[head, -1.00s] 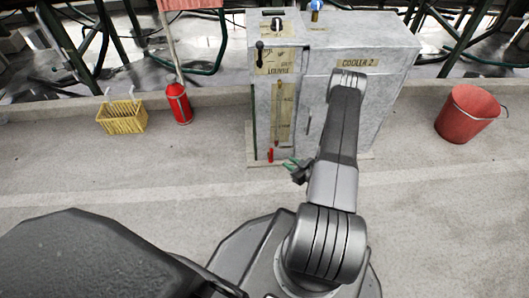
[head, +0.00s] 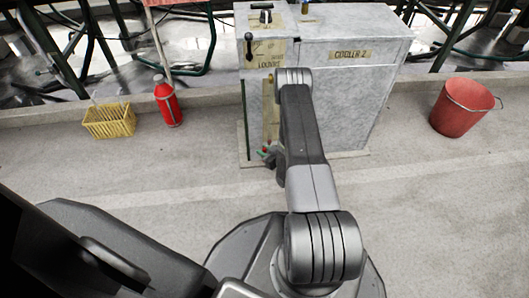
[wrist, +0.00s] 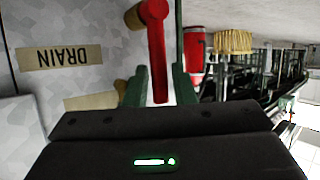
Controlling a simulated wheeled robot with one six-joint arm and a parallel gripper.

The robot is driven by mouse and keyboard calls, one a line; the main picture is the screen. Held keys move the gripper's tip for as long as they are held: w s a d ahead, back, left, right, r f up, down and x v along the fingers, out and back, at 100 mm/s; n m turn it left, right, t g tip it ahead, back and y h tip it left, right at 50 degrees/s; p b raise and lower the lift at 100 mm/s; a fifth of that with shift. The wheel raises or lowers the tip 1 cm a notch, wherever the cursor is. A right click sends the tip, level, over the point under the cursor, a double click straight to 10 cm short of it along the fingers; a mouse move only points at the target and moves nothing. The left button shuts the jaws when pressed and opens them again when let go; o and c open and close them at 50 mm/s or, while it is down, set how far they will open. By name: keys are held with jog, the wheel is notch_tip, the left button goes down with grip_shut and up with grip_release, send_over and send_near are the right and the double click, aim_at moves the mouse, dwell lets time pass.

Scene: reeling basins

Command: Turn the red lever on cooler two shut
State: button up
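The grey cooler (head: 352,100), labelled COOLER 2, stands ahead of me in the head view. In the wrist view the red lever (wrist: 157,50) has its round pivot end at the top, and its bar runs down between my green fingers. A DRAIN label (wrist: 60,58), upside down, is to its left. My gripper (wrist: 160,88) looks open around the bar, with a finger on each side; whether either touches it is unclear. In the head view my gripper (head: 270,155) is low at the cooler's front left, and my arm hides part of the front.
On the cooler's upper left is a black-handled louvre lever (head: 248,45). A red bucket (head: 461,110) stands to the right. The floor in front is clear.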

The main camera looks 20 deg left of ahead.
grip_shut()
jog(key=shift+d, duration=0.1)
jog(key=shift+w+d+f+m+t+y, duration=0.15)
jog(key=shift+w+d+f+m+y, duration=0.3)
jog(key=shift+d+m+y, duration=0.5)
jog(key=shift+w+d+f+m+t+y, duration=0.1)
jog(key=shift+w+d+f+m+y, duration=0.4)
jog(key=shift+m+y, duration=0.85)
jog(key=shift+w+d+f+m+t+y, duration=0.15)
jog(key=shift+w+d+f+m+y, duration=0.25)
jog(key=shift+d+m+y, duration=0.7)
jog(key=shift+a+m, duration=0.3)
